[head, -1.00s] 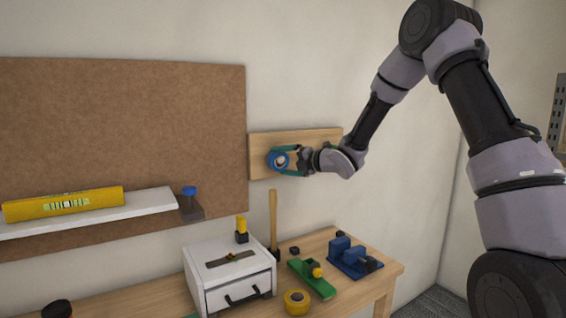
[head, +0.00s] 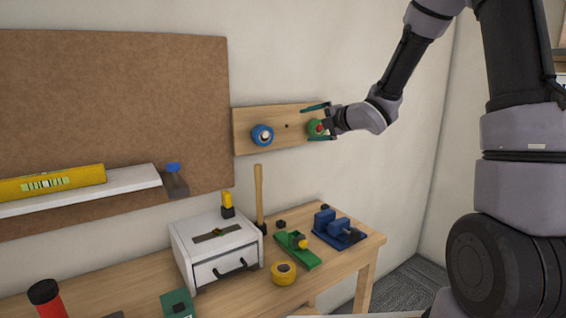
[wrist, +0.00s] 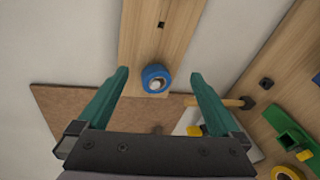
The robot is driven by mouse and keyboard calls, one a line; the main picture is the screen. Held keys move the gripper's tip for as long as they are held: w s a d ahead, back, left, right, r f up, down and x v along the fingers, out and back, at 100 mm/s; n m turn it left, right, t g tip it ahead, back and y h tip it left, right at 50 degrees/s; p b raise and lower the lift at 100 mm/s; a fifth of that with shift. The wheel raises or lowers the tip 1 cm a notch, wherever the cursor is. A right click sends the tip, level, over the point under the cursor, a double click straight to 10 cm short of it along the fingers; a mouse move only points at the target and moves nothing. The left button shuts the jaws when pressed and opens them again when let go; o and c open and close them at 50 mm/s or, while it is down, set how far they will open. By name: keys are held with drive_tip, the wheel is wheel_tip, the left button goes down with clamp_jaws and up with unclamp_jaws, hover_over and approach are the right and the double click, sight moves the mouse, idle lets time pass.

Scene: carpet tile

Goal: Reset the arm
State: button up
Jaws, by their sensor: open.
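My gripper (head: 318,123) is open in front of the right part of a wooden wall board (head: 262,145), its teal fingers spread. In the wrist view the space between its fingertips (wrist: 158,75) holds nothing gripped.
A shelf (head: 125,183) holds a yellow level (head: 60,182).

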drive_tip(key=s+d+r+m+h, duration=0.4)
drive_tip(key=s+d+m+h, duration=0.15)
drive_tip(key=d+m, duration=0.35)
drive_tip(key=s+d+r+m+h, duration=0.4)
drive_tip(key=s+d+m, duration=0.3)
drive_tip(key=m, duration=0.3)
drive_tip(key=s+m+g+y, duration=0.2)
drive_tip(key=s+m+g, duration=0.2)
drive_tip(key=s+m, duration=0.9)
drive_tip(key=s, duration=0.7)
drive_tip(key=shift+a+f, duration=0.3)
drive_tip(key=shift+f, duration=0.1)
